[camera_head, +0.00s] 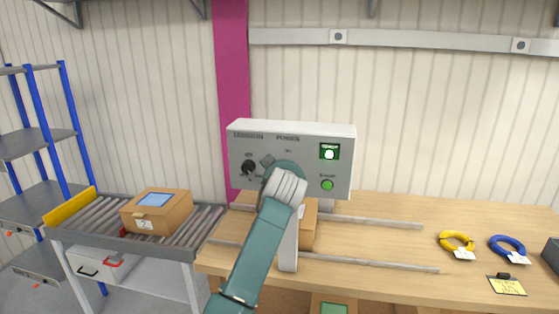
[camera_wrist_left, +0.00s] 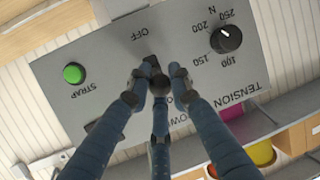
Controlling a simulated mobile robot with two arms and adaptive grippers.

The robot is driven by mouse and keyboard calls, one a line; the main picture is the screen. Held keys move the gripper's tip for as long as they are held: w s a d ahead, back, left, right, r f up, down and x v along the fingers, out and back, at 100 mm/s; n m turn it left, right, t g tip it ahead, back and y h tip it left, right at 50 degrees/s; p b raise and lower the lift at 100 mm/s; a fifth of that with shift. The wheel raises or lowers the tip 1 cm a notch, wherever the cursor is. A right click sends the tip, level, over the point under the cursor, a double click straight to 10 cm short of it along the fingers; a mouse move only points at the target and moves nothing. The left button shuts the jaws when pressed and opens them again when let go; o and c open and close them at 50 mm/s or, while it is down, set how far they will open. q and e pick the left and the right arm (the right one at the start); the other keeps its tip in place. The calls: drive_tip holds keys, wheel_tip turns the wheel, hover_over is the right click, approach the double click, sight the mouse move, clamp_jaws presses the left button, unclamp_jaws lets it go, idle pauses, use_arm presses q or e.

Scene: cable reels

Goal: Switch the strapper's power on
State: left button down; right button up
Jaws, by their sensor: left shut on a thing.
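The strapper's control box (camera_head: 240,180) stands over the bench, a light grey panel with TENSION and POWER labels. My left gripper (camera_head: 284,170) is in front of the panel at the power switch and hides most of it. In the left wrist view the panel appears upside down, and the fingers (camera_wrist_left: 158,82) are closed around the dark power switch (camera_wrist_left: 152,62), near the OFF label. The way the switch points is hard to tell. A green indicator (camera_head: 329,152) shines bright at the panel's upper right. My right gripper is not in view.
The black tension knob (camera_head: 248,167) and the green STRAP button (camera_head: 327,185) flank the power switch. A carton (camera_head: 308,228) sits under the strapper, another (camera_head: 157,211) on the roller conveyor. Yellow (camera_head: 456,241) and blue (camera_head: 507,246) cable coils lie on the bench at right.

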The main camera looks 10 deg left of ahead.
use_arm(q)
drive_tip(key=shift+r+g, duration=0.3)
drive_tip(key=shift+r, duration=0.1)
drive_tip(key=shift+w+p, duration=0.1)
drive_tip(key=shift+p, duration=0.3)
drive_tip(key=shift+g, duration=0.3)
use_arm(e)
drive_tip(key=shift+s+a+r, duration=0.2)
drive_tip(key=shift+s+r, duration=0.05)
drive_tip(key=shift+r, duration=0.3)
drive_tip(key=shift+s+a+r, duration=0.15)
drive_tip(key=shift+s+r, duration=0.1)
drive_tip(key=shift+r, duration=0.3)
use_arm(q)
drive_tip(key=shift+r, duration=0.1)
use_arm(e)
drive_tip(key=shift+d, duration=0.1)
use_arm(q)
drive_tip(key=c, duration=1.6)
unclamp_jaws()
drive_tip(key=shift+w, duration=0.1)
drive_tip(key=shift+o, duration=0.2)
drive_tip(key=v, duration=1.2)
drive_tip(key=shift+r, duration=0.2)
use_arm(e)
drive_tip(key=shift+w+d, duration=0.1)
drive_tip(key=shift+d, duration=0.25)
